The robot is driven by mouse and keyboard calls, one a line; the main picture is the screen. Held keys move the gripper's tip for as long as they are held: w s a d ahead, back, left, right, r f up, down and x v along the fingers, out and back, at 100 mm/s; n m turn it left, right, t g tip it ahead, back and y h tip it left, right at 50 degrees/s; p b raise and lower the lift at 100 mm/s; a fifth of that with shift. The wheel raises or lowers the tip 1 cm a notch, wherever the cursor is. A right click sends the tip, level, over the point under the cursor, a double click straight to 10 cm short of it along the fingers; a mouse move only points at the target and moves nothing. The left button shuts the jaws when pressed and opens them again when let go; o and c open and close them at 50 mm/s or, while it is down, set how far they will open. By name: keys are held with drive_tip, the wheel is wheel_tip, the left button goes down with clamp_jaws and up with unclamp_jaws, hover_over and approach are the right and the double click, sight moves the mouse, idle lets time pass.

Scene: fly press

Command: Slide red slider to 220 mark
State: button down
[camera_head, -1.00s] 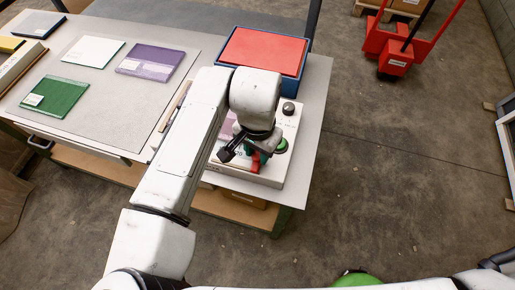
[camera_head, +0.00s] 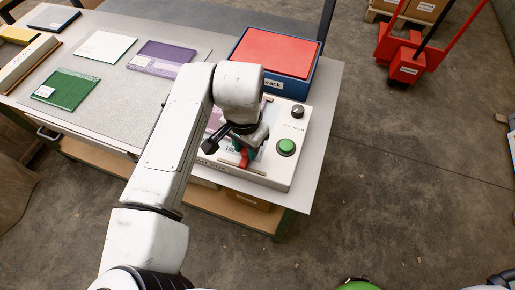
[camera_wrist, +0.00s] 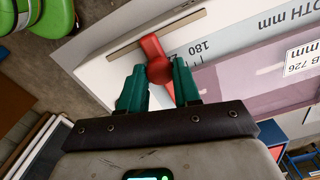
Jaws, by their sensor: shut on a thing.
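The red slider (camera_head: 243,159) sits in a slot (camera_wrist: 128,46) along the near edge of a pale control box (camera_head: 286,175). My gripper (camera_head: 246,152) is over it. In the wrist view, the teal fingers of my gripper (camera_wrist: 158,76) are shut on the red slider (camera_wrist: 157,62), one on each side. The printed number 180 (camera_wrist: 201,47) is beside the slot near the slider, with part of the word "mm" further along. I see no 220 in either view; my arm and gripper hide part of the scale.
The control box has a green button (camera_head: 286,147) and a black knob (camera_head: 297,111). A blue tray with a red top (camera_head: 275,54) stands behind it. Several books lie on the table to the left, including a green one (camera_head: 67,89). A red pallet truck (camera_head: 408,65) stands on the floor.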

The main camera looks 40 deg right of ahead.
sight(246, 150)
drive_tip(key=c, duration=0.8)
unclamp_jaws()
drive_tip(key=shift+r, duration=0.1)
wheel_tip(246, 150, up, 11)
drive_tip(key=shift+f+b, duration=0.15)
drive_tip(key=shift+b, duration=0.45)
